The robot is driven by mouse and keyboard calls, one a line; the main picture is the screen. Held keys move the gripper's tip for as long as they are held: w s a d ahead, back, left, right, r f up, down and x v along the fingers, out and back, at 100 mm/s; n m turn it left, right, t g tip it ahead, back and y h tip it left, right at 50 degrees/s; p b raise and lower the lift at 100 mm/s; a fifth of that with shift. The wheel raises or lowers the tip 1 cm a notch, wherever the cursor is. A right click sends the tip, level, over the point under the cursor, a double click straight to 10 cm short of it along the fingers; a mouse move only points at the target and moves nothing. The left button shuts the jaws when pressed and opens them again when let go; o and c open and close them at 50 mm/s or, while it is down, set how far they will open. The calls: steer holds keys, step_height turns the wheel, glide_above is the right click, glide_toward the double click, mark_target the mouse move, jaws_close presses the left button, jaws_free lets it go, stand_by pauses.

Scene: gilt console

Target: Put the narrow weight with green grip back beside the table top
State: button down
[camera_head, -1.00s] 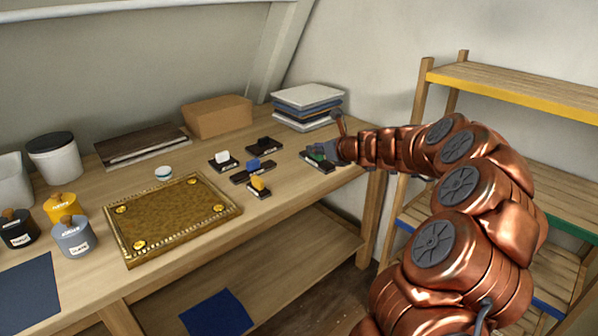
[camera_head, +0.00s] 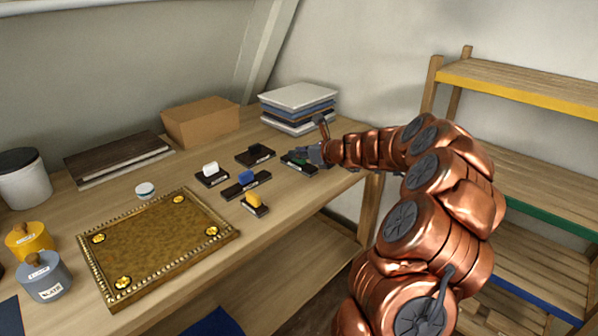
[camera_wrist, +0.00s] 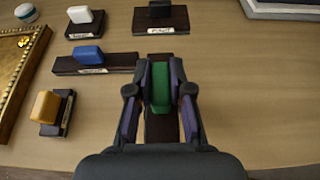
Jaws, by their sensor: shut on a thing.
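The narrow weight with green grip (camera_wrist: 160,88) is a dark slim block with a green handle on top, near the right end of the bench. My gripper (camera_wrist: 160,92) is shut on the green grip, one finger on each side of it. In the head view my gripper (camera_head: 313,154) partly hides the weight (camera_head: 298,161). I cannot tell whether the weight touches the bench. The table top (camera_head: 157,243) is a brown panel with a gilt beaded border and gold corner rosettes, lying flat farther left. Its edge also shows at the left of the wrist view (camera_wrist: 38,50).
Weights with white (camera_head: 211,169), blue (camera_head: 246,177), yellow (camera_head: 253,200) and black (camera_head: 255,154) grips stand between my gripper and the panel. A cardboard box (camera_head: 200,121) and a stack of boards (camera_head: 297,107) stand behind. Bare bench (camera_head: 290,210) lies in front.

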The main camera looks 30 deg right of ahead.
mark_target(299, 169)
steer(key=shift+f, duration=2.75)
steer(key=c, duration=1.1)
jaws_free()
steer(key=shift+o, duration=0.2)
steer(key=v, duration=1.2)
